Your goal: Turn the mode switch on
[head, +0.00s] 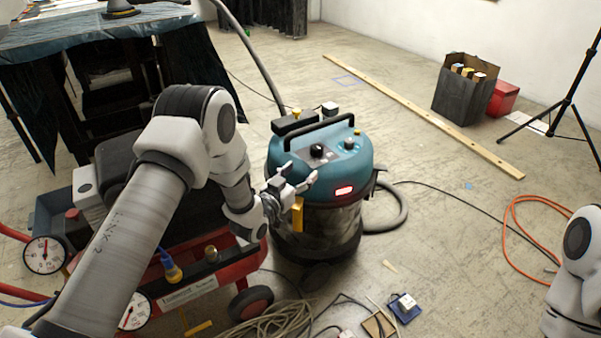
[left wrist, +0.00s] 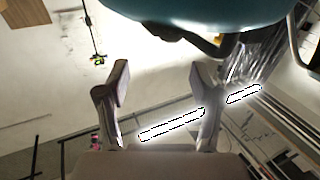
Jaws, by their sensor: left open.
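A teal-topped vacuum machine (head: 290,150) stands upright on the floor in the middle of the head view. Its top carries a black knob (head: 317,151), a smaller knob (head: 349,145) and a glowing red part (head: 344,190) on the front. I cannot tell which of these is the mode switch. My left gripper (head: 299,179) is open and empty, in front of the teal top's left side in this view; contact cannot be told. In the left wrist view the open fingers (left wrist: 160,88) point toward the teal housing (left wrist: 215,10). My right gripper is out of view.
A red compressor (head: 190,290) with gauges stands at lower left, beside a dark-covered table (head: 100,45). A black bin (head: 462,92), red box (head: 503,98) and tripod (head: 565,105) stand at back right. Cables, including an orange hose (head: 510,225), lie on the floor.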

